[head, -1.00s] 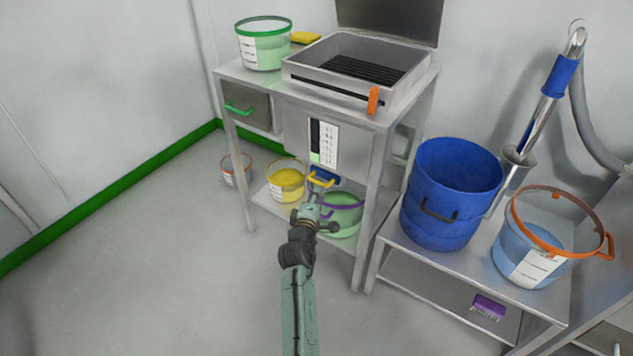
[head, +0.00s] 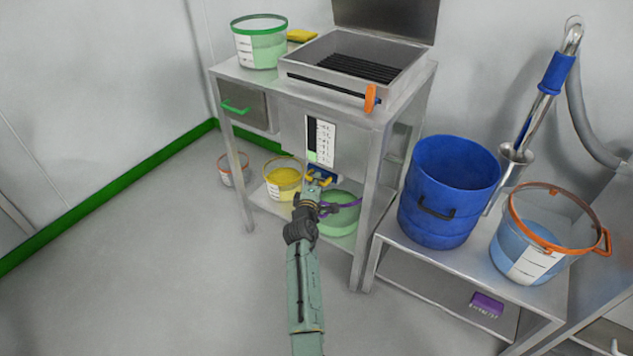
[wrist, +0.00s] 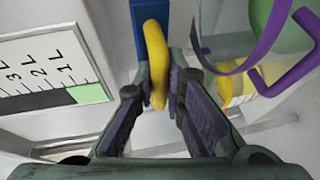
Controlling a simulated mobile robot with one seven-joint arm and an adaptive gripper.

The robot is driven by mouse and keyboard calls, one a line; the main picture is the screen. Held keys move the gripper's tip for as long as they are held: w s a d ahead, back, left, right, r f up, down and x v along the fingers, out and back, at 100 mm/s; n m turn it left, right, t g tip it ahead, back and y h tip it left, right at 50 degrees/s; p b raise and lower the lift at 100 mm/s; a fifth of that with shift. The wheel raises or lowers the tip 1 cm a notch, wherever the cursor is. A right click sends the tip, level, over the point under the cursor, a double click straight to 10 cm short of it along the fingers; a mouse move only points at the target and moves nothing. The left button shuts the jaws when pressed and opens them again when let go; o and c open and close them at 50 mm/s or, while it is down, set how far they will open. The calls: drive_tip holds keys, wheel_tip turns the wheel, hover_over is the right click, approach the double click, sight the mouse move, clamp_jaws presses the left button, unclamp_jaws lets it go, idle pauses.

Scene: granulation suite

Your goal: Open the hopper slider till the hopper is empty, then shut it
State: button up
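The hopper (head: 355,140) is a grey metal box under the tabletop. Its gauge (head: 320,140) shows a short green band at the bottom, and in the wrist view the green on the gauge (wrist: 88,93) lies near the 1 L mark. The slider (wrist: 150,15) is blue with a yellow loop handle (wrist: 157,65). My gripper (wrist: 160,88) is open, with its fingers on either side of the handle; a gap shows at the handle's near end. A green tub with a purple rim (head: 335,225) stands below, partly hidden by my arm.
A yellow-filled tub (head: 283,182) and an orange-rimmed tub (head: 233,172) stand left of the green one. A table leg (head: 362,215) rises at right. A blue bucket (head: 450,195) and orange-handled tub (head: 530,255) stand on the right bench. The floor at left is clear.

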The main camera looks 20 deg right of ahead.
clamp_jaws()
idle(0.3)
drive_tip(key=s+a, duration=0.4)
drive_tip(key=a, duration=0.1)
drive_tip(key=shift+f+p, duration=0.15)
drive_tip(key=shift+p, duration=0.15)
drive_tip(key=shift+o, duration=1.7)
unclamp_jaws()
drive_tip(key=shift+a, duration=0.15)
